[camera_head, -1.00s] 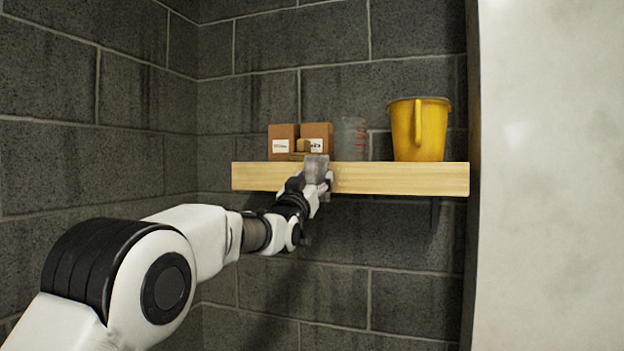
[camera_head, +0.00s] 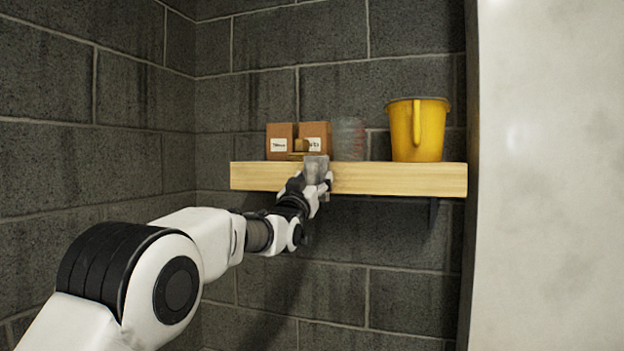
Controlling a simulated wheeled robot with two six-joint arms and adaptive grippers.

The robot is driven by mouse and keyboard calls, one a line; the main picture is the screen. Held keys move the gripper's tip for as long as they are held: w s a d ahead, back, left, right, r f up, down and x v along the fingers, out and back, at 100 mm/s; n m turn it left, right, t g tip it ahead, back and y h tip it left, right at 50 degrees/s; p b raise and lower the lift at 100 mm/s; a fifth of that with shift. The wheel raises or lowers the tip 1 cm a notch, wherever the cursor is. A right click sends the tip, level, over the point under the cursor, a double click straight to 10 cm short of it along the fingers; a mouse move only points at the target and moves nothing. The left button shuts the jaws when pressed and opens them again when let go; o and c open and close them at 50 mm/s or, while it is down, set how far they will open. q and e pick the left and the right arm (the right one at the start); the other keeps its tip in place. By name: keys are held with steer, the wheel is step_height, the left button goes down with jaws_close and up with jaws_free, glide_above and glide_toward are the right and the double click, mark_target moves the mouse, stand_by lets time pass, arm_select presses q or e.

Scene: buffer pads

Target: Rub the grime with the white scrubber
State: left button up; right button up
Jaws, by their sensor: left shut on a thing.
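My left gripper (camera_head: 314,184) is at the front edge of the wooden shelf, left of its middle. It is shut on a small pale grey-white block, which I take for the white scrubber (camera_head: 316,165). The block stands in front of the shelf's edge; its far side is hidden. My right gripper is not in view. No patch shows clearly as the grime. Faint grey smudges mark the pale panel (camera_head: 550,180) at the right, and dark streaks mark the block wall (camera_head: 330,45).
The wooden shelf (camera_head: 400,179) holds two brown boxes (camera_head: 281,136), a small tan item (camera_head: 299,150), a clear beaker with red marks (camera_head: 350,138) and a yellow bucket (camera_head: 417,128). A dark bracket (camera_head: 433,215) hangs below. The space in front of the pale panel is free.

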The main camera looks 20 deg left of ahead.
arm_select(q)
steer(key=shift+w+p, duration=0.35)
steer(key=shift+p, duration=0.05)
steer(key=shift+d, duration=0.55)
steer(key=d, duration=0.2)
steer(key=shift+s+d, duration=0.1)
steer(key=shift+d, duration=0.5)
steer(key=shift+r, duration=0.15)
steer(key=shift+a, duration=2.15)
